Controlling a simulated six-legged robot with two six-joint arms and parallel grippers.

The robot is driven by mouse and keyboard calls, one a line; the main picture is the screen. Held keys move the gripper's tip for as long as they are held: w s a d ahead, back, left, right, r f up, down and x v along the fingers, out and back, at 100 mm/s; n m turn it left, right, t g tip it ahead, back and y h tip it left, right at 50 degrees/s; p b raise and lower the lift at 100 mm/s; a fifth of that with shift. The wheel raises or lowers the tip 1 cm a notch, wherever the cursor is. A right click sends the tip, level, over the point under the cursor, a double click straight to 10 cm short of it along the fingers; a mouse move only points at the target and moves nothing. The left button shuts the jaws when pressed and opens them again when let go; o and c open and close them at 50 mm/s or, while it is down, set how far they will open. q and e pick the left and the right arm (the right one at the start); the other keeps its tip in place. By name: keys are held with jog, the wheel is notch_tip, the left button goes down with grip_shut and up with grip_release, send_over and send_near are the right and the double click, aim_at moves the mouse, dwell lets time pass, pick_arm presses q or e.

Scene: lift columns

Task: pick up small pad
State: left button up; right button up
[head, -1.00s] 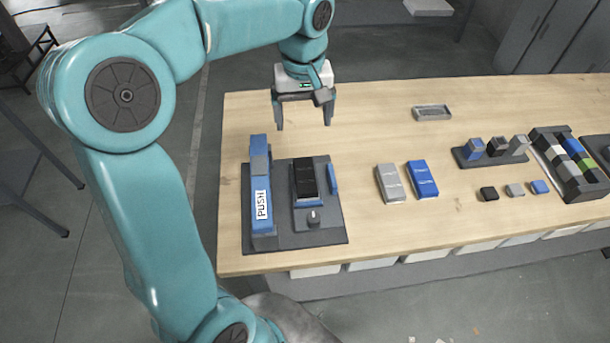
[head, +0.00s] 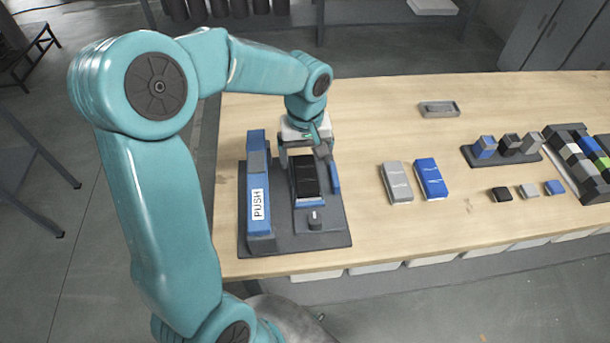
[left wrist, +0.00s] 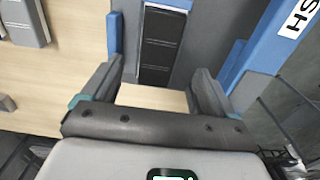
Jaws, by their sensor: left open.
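My left gripper (head: 306,160) is open at the back edge of the grey fixture (head: 270,236). A black block (head: 305,178) with a ridged top sits on the fixture, just in front of the fingers. In the left wrist view the open fingers (left wrist: 158,82) point toward the black block (left wrist: 160,45), with nothing between them. Small black (head: 502,195), grey (head: 529,191) and blue (head: 555,188) pieces lie in a row at the right. I cannot tell which thing is the small pad. My right gripper is not in view.
A blue lever marked PUSH (head: 258,190) stands left of the black block, and a thin blue strip (head: 335,180) stands right of it. Grey (head: 397,184) and blue (head: 430,179) blocks lie mid-table. A grey tray (head: 440,109) lies behind, with clear wood around it.

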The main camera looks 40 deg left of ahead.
aim_at(306, 173)
pick_arm(q)
jog(key=shift+w+f, duration=0.15)
jog(key=shift+f, duration=0.55)
notch_tip(306, 173, down, 4)
jog(key=shift+a+r+p, duration=0.1)
jog(key=shift+p, duration=0.45)
jog(key=shift+f, duration=0.4)
jog(key=shift+r, duration=0.1)
jog(key=c, duration=1.4)
jog(key=shift+o, duration=0.2)
jog(key=shift+r, duration=0.1)
